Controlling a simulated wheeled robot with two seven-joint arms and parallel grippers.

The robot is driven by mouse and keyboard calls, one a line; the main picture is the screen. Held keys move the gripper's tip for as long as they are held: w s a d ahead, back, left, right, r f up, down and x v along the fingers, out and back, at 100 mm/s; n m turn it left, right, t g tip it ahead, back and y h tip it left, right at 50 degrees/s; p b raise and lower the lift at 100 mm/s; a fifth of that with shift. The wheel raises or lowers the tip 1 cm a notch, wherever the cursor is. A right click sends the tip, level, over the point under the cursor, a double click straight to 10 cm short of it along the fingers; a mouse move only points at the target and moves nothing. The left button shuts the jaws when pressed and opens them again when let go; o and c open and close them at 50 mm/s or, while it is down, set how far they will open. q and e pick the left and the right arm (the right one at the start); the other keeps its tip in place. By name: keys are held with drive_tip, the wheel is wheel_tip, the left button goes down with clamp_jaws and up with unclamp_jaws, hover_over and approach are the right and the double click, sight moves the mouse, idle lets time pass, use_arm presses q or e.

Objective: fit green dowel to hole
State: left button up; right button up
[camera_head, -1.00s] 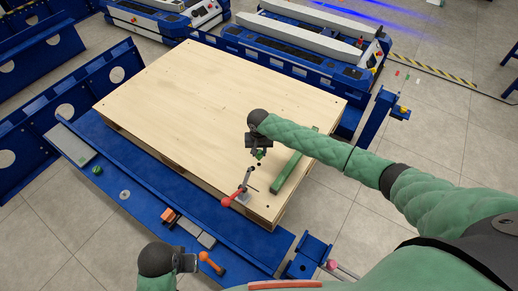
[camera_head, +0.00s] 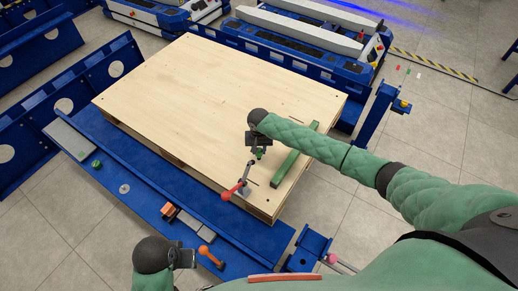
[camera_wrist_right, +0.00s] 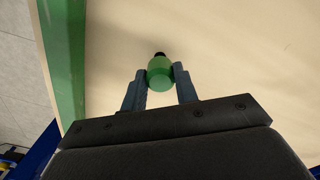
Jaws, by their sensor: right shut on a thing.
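The green dowel (camera_head: 259,154) is between the fingers of my right gripper (camera_head: 257,150), over the near right part of the wooden board (camera_head: 190,95). In the right wrist view the dowel (camera_wrist_right: 160,73) is pinched between the two fingertips of my right gripper (camera_wrist_right: 160,85). A small black spot (camera_wrist_right: 160,54) shows right at the dowel's far end; I cannot tell whether it is the hole or a dark tip. Whether the dowel is in a hole is hidden. My left gripper (camera_head: 187,259) is low at the front, apart from the board; its jaws are unclear.
A green bar (camera_head: 295,155) lies on the board right of the gripper. A red-handled clamp (camera_head: 240,186) stands close by at the board's near edge. An orange-handled clamp (camera_head: 210,258) is beside my left gripper. A blue rail (camera_head: 150,195) runs along the board's front.

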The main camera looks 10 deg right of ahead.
use_arm(q)
drive_tip(key=shift+f, duration=0.25)
use_arm(e)
drive_tip(key=shift+f, duration=1.65)
drive_tip(key=o, duration=1)
drive_tip(key=shift+o, duration=0.2)
drive_tip(key=shift+r+b, duration=0.25)
drive_tip(key=shift+b, duration=0.05)
wheel_tip(320, 180, up, 6)
drive_tip(key=shift+b, duration=0.4)
drive_tip(key=shift+r, duration=0.6)
use_arm(q)
drive_tip(key=shift+w+d+f+h, duration=0.15)
drive_tip(key=shift+w+d+f, duration=0.05)
drive_tip(key=shift+d+f, duration=0.3)
drive_tip(key=shift+w+d+f+h, duration=0.15)
drive_tip(key=shift+w+d+f, duration=0.05)
drive_tip(key=shift+d+f, duration=0.2)
drive_tip(key=shift+r+t, duration=0.3)
